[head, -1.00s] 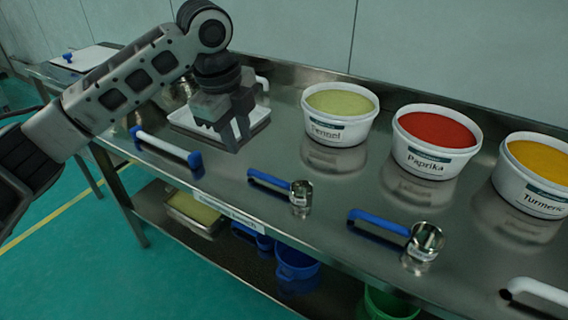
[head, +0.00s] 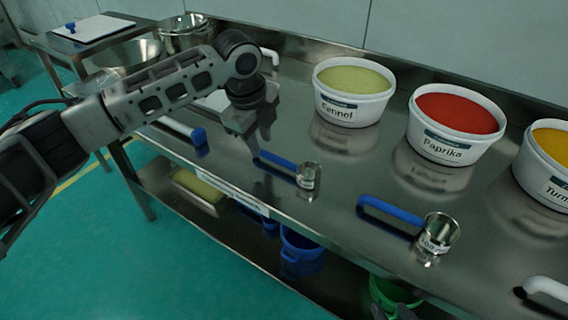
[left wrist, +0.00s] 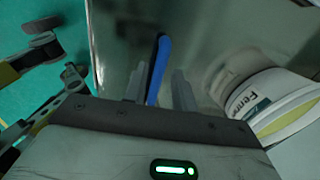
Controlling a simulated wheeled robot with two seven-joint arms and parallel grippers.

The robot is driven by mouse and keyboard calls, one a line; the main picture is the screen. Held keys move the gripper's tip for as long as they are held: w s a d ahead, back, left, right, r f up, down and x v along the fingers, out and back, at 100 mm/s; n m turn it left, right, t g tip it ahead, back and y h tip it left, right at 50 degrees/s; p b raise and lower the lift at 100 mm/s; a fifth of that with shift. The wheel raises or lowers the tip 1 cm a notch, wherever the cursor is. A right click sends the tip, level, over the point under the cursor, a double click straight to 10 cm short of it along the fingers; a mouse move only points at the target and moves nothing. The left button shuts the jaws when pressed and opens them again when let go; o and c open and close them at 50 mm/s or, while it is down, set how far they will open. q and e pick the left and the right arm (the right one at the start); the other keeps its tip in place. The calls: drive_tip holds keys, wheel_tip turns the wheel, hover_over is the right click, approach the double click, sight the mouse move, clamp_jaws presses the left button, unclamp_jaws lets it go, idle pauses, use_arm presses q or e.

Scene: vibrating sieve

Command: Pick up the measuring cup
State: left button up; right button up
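A small steel measuring cup (head: 308,176) with a blue handle (head: 276,160) is on the steel table. A larger steel measuring cup (head: 440,232), also blue-handled, is to its right. My left gripper (head: 262,132) is above and just behind the small cup's handle in the head view. In the left wrist view my left gripper (left wrist: 159,88) is open, with a blue handle (left wrist: 158,70) showing between its fingers, not gripped. The cup bowl is not clear in that view. A dark shape at the head view's bottom edge appears to be my right gripper (head: 397,312); its opening is unclear.
Tubs of fennel (head: 352,92), paprika (head: 455,125) and turmeric (head: 550,165) stand along the back of the table. A white-and-blue handled tool (head: 183,131) lies left of the cup. Blue (head: 300,250) and green (head: 388,292) buckets are below the tabletop.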

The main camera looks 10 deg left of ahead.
sight(265, 152)
use_arm(q)
drive_tip(key=f, duration=0.3)
drive_tip(key=w+f, duration=0.1)
drive_tip(key=shift+d+f, duration=0.15)
drive_tip(key=shift+d, duration=0.15)
clamp_jaws()
